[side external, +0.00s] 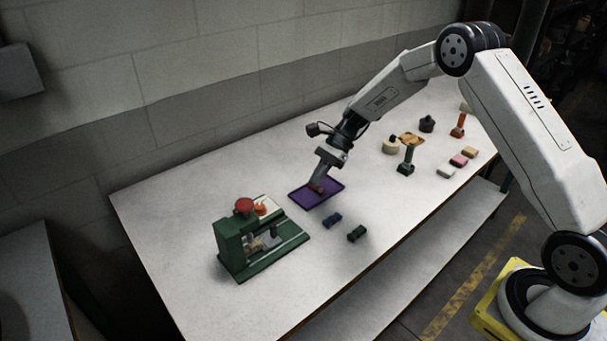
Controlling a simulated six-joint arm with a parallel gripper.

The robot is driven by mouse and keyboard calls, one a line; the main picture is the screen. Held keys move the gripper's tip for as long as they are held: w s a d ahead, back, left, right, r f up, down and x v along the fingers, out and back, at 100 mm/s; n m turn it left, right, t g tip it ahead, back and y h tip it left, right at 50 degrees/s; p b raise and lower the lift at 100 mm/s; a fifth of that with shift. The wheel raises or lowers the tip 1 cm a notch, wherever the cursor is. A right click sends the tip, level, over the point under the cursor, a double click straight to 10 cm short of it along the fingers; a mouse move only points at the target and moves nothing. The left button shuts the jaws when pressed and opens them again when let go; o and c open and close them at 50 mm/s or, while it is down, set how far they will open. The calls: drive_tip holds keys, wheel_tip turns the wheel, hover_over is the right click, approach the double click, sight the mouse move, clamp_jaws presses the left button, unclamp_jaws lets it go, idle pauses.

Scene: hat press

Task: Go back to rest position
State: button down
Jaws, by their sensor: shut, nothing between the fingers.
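My gripper (317,188) is at the end of the arm, pointing down just over the purple mat (328,201) near the middle of the white table. It is shut, with nothing seen held in it. A small reddish-brown patch shows at its fingertips; I cannot tell whether it is part of the gripper or a thing on the mat. The green press (232,246) with a red knob (243,205) on top stands to the left of the mat, apart from my gripper.
A dark blue block (333,220) and a dark green block (357,233) lie in front of the mat. Several stamps, blocks and round items, such as a green-handled stamp (407,161), stand at the right. A block wall runs behind the table (180,200). The table's front left is clear.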

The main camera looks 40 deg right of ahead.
drive_tip(key=s+r+n+t+h, duration=0.1)
drive_tip(key=s+n+h, duration=0.3)
drive_tip(key=s+n, duration=0.5)
drive_tip(key=s+r+n+t+h, duration=0.1)
drive_tip(key=s+r+n+h, duration=0.3)
drive_tip(key=s+n, duration=0.5)
drive_tip(key=s, duration=0.4)
drive_tip(key=shift+s+a+r+t+h, duration=0.2)
drive_tip(key=shift+s+r+t+h, duration=0.1)
drive_tip(key=shift+s+h, duration=0.1)
